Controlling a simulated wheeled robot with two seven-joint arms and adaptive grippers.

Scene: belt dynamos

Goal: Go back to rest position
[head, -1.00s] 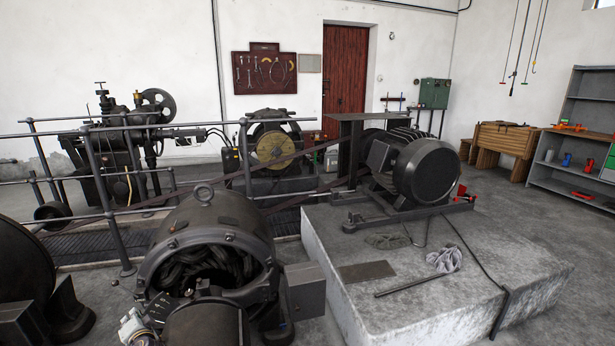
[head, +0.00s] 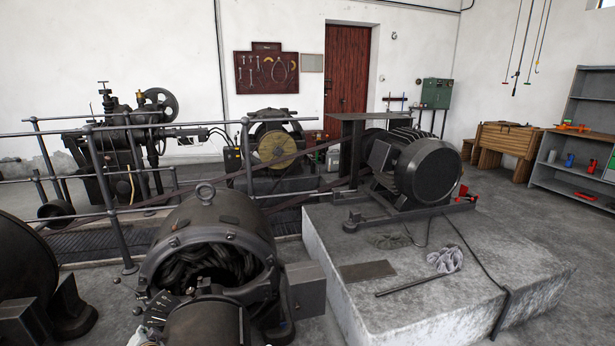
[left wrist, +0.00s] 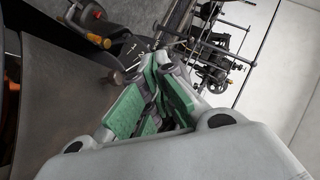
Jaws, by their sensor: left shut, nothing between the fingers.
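My left gripper (left wrist: 160,80) shows in the left wrist view with its green-padded fingers together and nothing between them. In the head view only a pale bit of it (head: 138,337) shows at the bottom edge, in front of the near open-ended dynamo (head: 215,215). A dark dial plate with light marks (head: 158,310) lies just beside it, apart as far as I can tell. My right gripper is not in view.
A second dark machine (head: 25,265) stands at the left edge. A grey box (head: 305,290) sticks out of the near dynamo's right side. A concrete plinth (head: 470,300) carries a large motor (head: 425,170). Metal railings (head: 98,180) run behind.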

